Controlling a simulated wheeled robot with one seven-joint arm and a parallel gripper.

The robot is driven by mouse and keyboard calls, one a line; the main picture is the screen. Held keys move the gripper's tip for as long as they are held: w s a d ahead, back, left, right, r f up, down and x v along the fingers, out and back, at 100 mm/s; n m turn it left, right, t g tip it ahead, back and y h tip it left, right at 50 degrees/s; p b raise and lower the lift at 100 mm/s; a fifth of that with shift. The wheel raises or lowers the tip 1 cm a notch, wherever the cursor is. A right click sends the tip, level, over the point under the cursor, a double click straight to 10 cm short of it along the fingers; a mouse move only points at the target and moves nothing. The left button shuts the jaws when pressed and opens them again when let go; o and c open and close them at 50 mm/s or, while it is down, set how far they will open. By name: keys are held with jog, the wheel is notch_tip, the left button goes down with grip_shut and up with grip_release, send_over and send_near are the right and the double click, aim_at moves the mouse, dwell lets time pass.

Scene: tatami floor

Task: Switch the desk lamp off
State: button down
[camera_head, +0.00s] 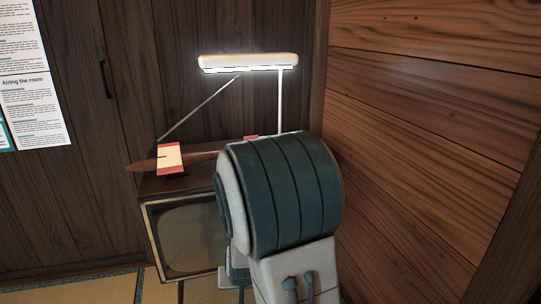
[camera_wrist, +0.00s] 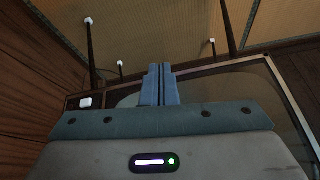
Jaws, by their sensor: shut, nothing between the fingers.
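The desk lamp (camera_head: 248,63) has a long white head that glows brightly along its underside, so it is lit. A thin white post (camera_head: 280,100) holds the head up at its right end. The lamp's base and any switch are hidden behind my arm in the head view. My gripper (camera_wrist: 160,68) shows in the wrist view with its two blue fingers together and nothing between them. It points toward the dark screen side of the television. In the head view my arm covers the gripper. The lamp is not identifiable in the wrist view.
An old television (camera_head: 185,235) on legs stands against the dark wood wall. A red and cream block (camera_head: 170,158) and a brown pointed piece (camera_head: 142,166) are on its top. A plank wall (camera_head: 430,130) closes the right side. Tatami (camera_head: 65,292) shows at lower left.

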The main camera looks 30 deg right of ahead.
jog(key=s+a+r+n+g, duration=0.1)
jog(key=s+a+r+n, duration=0.1)
jog(key=s+r, duration=0.4)
jog(key=s+a+r+n+g+y, duration=0.1)
jog(key=s+a+r+n+g, duration=0.1)
jog(key=s+a+r, duration=0.3)
jog(key=s+r, duration=0.1)
jog(key=s, duration=0.3)
jog(key=shift+s+n+g, duration=0.3)
jog(key=shift+s+n, duration=0.05)
jog(key=shift+n, duration=0.05)
jog(key=shift+s+r, duration=0.1)
